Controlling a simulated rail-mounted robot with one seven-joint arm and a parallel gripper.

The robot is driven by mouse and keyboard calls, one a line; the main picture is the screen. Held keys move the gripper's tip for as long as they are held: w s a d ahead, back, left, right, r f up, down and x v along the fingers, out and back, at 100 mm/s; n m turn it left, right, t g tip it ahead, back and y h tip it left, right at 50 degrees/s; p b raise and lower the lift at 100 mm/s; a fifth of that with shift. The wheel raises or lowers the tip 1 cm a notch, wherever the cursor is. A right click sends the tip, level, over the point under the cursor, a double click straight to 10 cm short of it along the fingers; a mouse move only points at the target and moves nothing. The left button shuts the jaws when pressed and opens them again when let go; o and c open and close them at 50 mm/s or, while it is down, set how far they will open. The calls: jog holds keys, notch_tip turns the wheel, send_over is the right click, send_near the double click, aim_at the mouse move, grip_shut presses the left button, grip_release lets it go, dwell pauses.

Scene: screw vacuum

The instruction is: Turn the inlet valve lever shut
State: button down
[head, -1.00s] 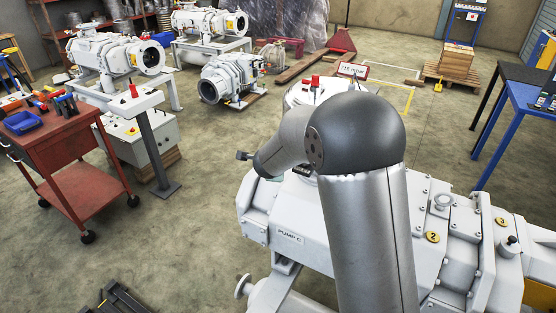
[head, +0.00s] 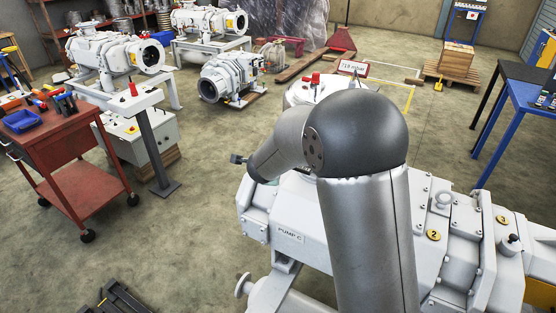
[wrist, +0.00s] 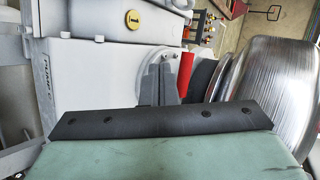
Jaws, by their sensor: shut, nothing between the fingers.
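The red lever handle (wrist: 186,74) shows in the wrist view, in front of the white pump housing. My gripper (wrist: 158,84) has its grey fingers together just left of the red handle, with nothing held between them. I cannot tell whether the fingers touch the handle. The lever's pivot and the valve body are mostly hidden behind the fingers and the gripper's dark bar. In the head view my arm covers the gripper. A red part (head: 315,80) stands on top of the pump there, just behind my arm; I cannot tell if it is the lever.
The pump labelled PUMP C (head: 290,235) fills the space under my arm. A large silvery ribbed cylinder (wrist: 275,85) stands close on the right in the wrist view. A red-framed mbar display (head: 352,68) is behind the pump. A red tool cart (head: 75,160) stands left, with open floor between.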

jog(key=s+a+r+n+y+p, duration=0.1)
jog(key=s+a+r+n+y, duration=0.35)
jog(key=s+r+n, duration=0.45)
jog(key=s+d+f+n+g, duration=0.1)
jog(key=s+d+n+g, duration=0.2)
jog(key=s, duration=0.7)
jog(key=s+d+f+n+g+h, duration=0.1)
jog(key=s+d+f+n+g, duration=0.1)
jog(key=s+d, duration=0.4)
jog(key=s+d+f+n+g+h, duration=0.1)
jog(key=s+d+n+g, duration=0.3)
jog(key=s, duration=1)
jog(key=shift+s+d+f+n+g, duration=0.15)
jog(key=shift+d+f+n+g, duration=0.15)
jog(key=shift+d+f+n, duration=0.65)
jog(key=shift+a+r+n, duration=0.15)
jog(key=shift+r+n, duration=0.1)
jog(key=shift+r, duration=0.15)
